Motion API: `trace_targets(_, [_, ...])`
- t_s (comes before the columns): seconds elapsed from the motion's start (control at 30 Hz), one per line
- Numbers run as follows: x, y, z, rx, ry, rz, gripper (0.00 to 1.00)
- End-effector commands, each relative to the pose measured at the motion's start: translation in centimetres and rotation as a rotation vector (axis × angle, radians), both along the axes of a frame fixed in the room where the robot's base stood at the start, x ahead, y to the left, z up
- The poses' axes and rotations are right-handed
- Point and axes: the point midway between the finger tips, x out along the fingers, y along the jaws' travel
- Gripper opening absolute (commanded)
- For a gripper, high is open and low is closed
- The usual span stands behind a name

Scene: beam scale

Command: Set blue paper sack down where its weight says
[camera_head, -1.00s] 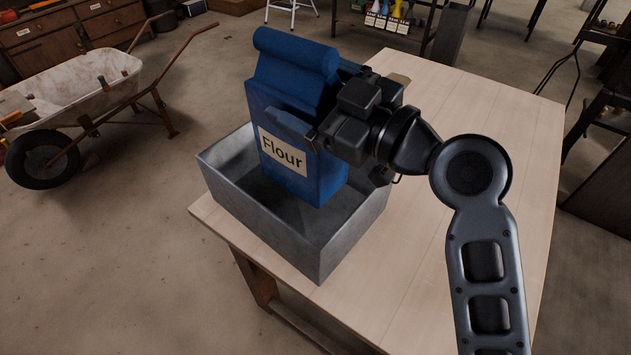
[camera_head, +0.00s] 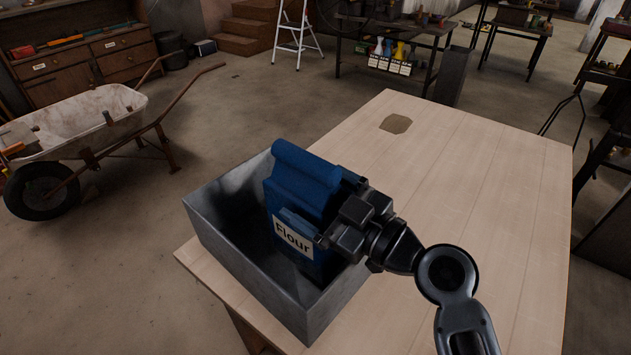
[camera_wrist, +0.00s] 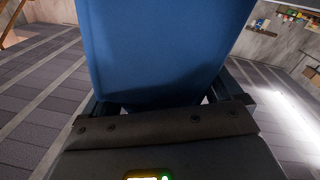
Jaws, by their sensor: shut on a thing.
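The blue paper sack (camera_head: 303,185) has a rolled top and a white label reading "Flour". It is upright, with its lower part down inside the grey open-topped bin (camera_head: 228,258). Whether its base touches the bin floor is hidden by the bin's near wall. My gripper (camera_head: 322,222) is shut on the sack from the right side, just above the bin's right rim. In the wrist view the sack (camera_wrist: 160,45) fills the middle between the fingers. No beam scale can be made out in these frames.
The bin stands at the near left corner of a pale wooden table (camera_head: 470,190). The tabletop to its right is clear except for a flat brownish patch (camera_head: 395,124). A wheelbarrow (camera_head: 75,125) stands on the floor at left. A stepladder (camera_head: 297,35) is behind.

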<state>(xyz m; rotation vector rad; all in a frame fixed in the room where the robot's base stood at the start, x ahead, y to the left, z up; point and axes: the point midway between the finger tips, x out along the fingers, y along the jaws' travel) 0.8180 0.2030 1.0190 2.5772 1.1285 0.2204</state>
Motion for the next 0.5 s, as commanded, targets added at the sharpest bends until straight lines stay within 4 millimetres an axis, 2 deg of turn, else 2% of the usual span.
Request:
trace_targets(0.17, [0.0, 0.0, -0.6, 0.003, -0.004, 0.000, 0.08])
trace_targets(0.5, [0.0, 0.0, -3.7, 0.003, -0.004, 0.000, 0.08])
